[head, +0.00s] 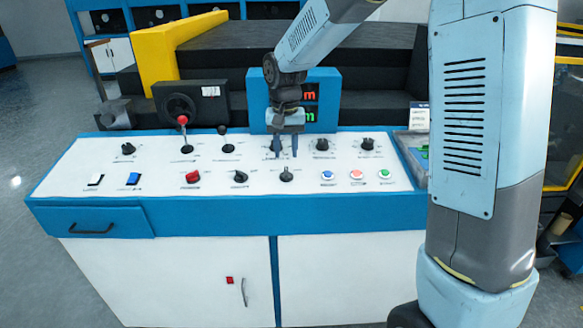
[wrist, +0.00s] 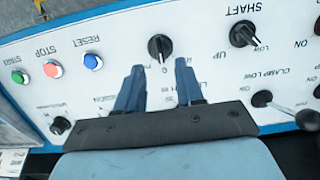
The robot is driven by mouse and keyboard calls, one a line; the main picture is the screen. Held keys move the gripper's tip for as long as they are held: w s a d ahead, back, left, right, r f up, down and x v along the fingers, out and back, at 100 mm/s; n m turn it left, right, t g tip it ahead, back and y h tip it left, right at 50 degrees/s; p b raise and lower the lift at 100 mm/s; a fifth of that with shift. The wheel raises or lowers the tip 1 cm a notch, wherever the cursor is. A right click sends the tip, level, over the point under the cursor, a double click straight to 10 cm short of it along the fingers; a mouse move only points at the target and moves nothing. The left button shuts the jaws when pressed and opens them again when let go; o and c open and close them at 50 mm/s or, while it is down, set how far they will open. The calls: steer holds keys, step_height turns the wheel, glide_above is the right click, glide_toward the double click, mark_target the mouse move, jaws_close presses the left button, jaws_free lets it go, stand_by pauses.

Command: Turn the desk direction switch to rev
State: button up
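My gripper (head: 286,152) is above the white control panel (head: 100,170), fingers pointing down. In the wrist view my gripper (wrist: 160,72) is open, with an empty gap between its two blue fingers. A black rotary knob (wrist: 160,47) lies just beyond the fingertips, roughly in line with the gap, and is not gripped. It seems to be the front-row knob (head: 286,174) in the head view. Its white mark points toward my gripper. No label reading direction or rev is legible, so I cannot tell which knob is the direction switch.
Blue, red and green buttons (head: 357,174) sit to the right of that knob. A SHAFT knob (wrist: 243,33) and a clamp lever (wrist: 262,98) show in the wrist view. A red mushroom button (head: 193,177) and a red-topped lever (head: 182,121) stand further left.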

mark_target(286, 170)
steer(key=shift+f, duration=3.2)
